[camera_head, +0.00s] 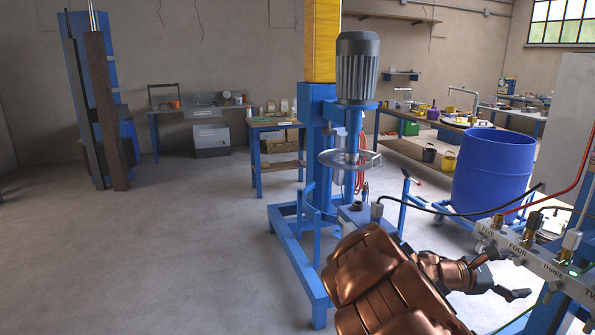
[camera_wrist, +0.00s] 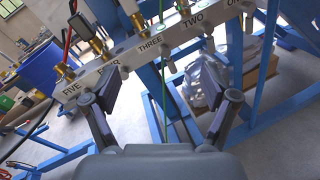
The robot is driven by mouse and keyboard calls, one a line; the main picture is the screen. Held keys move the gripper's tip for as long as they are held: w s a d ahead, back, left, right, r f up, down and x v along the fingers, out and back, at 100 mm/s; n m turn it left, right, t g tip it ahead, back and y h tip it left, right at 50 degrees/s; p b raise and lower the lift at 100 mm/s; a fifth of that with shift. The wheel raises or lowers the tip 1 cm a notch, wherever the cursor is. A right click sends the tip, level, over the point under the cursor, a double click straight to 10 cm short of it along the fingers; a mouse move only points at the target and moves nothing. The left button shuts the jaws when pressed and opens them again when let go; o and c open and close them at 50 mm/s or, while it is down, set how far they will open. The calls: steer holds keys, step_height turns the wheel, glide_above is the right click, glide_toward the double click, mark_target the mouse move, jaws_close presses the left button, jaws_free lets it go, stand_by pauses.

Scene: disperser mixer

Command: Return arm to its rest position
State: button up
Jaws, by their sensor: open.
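My arm, copper-coloured, reaches in from the bottom of the head view, with my gripper (camera_head: 508,275) at its end near the valve manifold (camera_head: 545,262). In the wrist view my gripper (camera_wrist: 165,112) has its two fingers spread wide apart, with nothing between them. The manifold (camera_wrist: 150,45) is a light bar labelled FIVE to ONE, with brass fittings and hoses, just beyond the fingertips. I cannot tell whether a finger touches it. The blue disperser mixer (camera_head: 312,140) with its grey motor (camera_head: 357,68) stands behind my arm in the head view.
A blue drum (camera_head: 492,170) stands at the right behind the manifold. Red and black hoses run to the manifold. Workbenches (camera_head: 275,125) line the back wall, and a blue rack (camera_head: 95,100) stands at left. The floor (camera_head: 150,250) at left is clear.

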steer(key=s+a+m+g+y, duration=0.1)
steer(key=s+a+m+y, duration=0.15)
steer(key=s, duration=0.35)
steer(key=s+a+m+g+y+p, duration=0.1)
steer(key=s+a+m+y, duration=0.1)
steer(key=s+a+m, duration=0.3)
steer(key=s+a+m+g+y, duration=0.2)
steer(key=s+m+y, duration=0.1)
steer(key=s, duration=0.4)
steer(key=s+a+f+m+t+y+p, duration=0.1)
steer(key=s+a+y, duration=0.3)
steer(key=a, duration=0.8)
steer(key=s+a+f+m+t+y+p, duration=0.1)
steer(key=s+a+y, duration=0.4)
steer(key=a, duration=0.7)
steer(key=s+f+m, duration=0.1)
steer(key=s, duration=0.1)
steer(key=shift+s+a+f, duration=0.2)
steer(key=shift+s+a, duration=0.15)
steer(key=shift+s, duration=0.05)
steer(key=shift+d+m+y, duration=0.15)
steer(key=shift+m+y, duration=0.1)
